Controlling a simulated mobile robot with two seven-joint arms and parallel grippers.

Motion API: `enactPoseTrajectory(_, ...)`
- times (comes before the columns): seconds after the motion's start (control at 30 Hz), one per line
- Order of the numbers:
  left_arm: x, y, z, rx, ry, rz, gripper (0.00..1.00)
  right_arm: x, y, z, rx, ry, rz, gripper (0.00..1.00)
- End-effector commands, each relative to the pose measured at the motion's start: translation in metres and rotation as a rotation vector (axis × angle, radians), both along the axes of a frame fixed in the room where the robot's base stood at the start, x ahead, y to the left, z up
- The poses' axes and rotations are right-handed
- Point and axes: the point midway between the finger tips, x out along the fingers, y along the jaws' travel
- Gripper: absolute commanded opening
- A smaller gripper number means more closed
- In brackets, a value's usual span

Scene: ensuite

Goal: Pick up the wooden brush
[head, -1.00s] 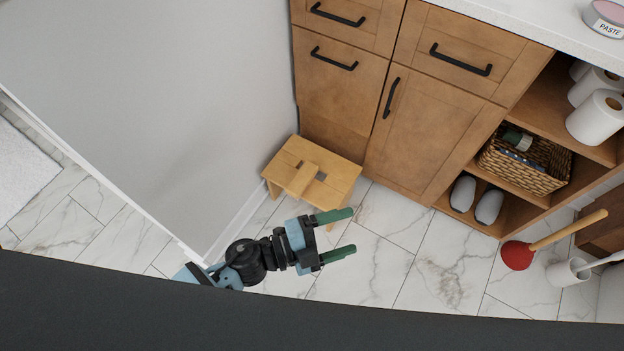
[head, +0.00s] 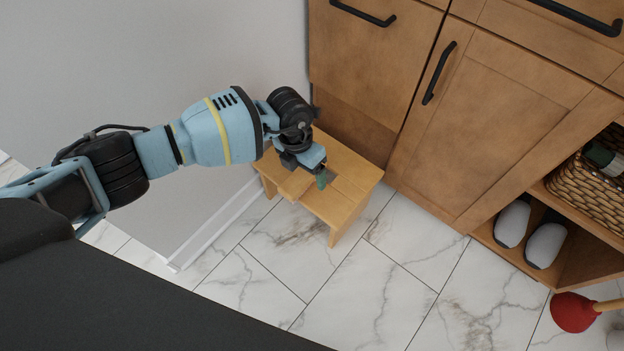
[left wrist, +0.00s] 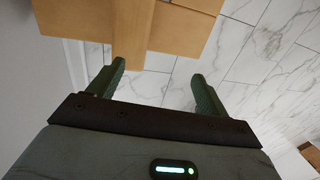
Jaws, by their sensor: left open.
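The wooden brush (head: 297,186) is a light wooden bar lying across the top of a small wooden stool (head: 352,190). In the head view my left gripper (head: 322,178) is over the stool top, beside the brush, and partly hides it. In the left wrist view the brush (left wrist: 130,38) juts from the stool (left wrist: 185,38) toward my left gripper (left wrist: 158,70). The gripper's green fingers are apart with nothing between them; the brush end lies beyond and close to the left-hand finger. I cannot tell the height gap. My right gripper is not in view.
A wooden cabinet (head: 505,125) with black handles stands behind and right of the stool. A grey wall (head: 180,50) is on the left. Slippers (head: 528,233) sit on a low shelf, and a red plunger (head: 574,312) is at right. The marble floor (head: 390,285) in front is clear.

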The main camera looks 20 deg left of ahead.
Motion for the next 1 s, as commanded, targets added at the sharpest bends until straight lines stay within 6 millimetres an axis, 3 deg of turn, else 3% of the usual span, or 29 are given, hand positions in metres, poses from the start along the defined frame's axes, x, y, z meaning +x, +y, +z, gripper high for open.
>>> enactPoseTrajectory(0.03,0.010,0.011,-0.017,0.044,-0.005,-0.001,0.78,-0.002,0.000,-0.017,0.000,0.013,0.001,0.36)
enactPoseTrajectory(0.27,0.030,0.037,-0.024,0.149,-0.033,0.002,0.78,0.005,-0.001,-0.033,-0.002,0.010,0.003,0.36)
enactPoseTrajectory(0.47,0.031,0.038,-0.023,0.155,-0.034,0.003,0.78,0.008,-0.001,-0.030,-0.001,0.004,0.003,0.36)
enactPoseTrajectory(0.73,0.030,0.037,-0.048,0.153,-0.032,0.002,0.78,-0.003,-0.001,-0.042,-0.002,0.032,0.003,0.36)
enactPoseTrajectory(1.0,0.031,0.035,-0.054,0.152,-0.033,0.002,0.78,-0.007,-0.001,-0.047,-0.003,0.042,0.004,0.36)
